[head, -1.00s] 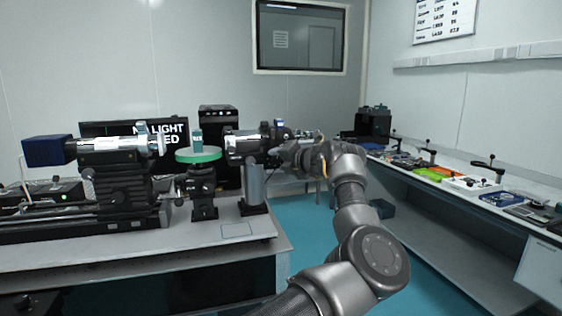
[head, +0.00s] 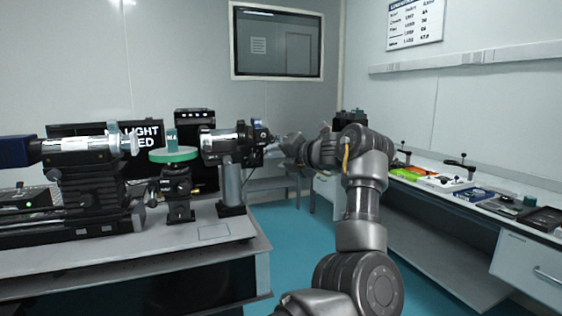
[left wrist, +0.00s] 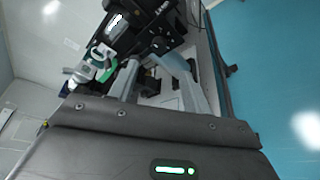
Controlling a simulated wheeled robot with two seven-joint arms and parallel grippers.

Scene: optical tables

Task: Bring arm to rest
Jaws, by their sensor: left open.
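My left arm reaches up from the bottom of the head view. Its left gripper (head: 283,146) hangs beside the optical table, at the right end of the black and silver lens tube (head: 226,142) on its post. A narrow gap seems to lie between gripper and tube, though depth is hard to judge. In the left wrist view the two grey fingers (left wrist: 158,78) are spread apart, with nothing held between them. Behind them are black optics parts and the table top, partly hidden by the gripper body. My right gripper is not in view.
The optical table (head: 215,233) at left bears a green disc (head: 174,154) on a mount and a blue-ended laser tube (head: 85,145). A long bench (head: 510,212) with tools and trays runs along the right wall. Blue floor (head: 290,255) lies open between them.

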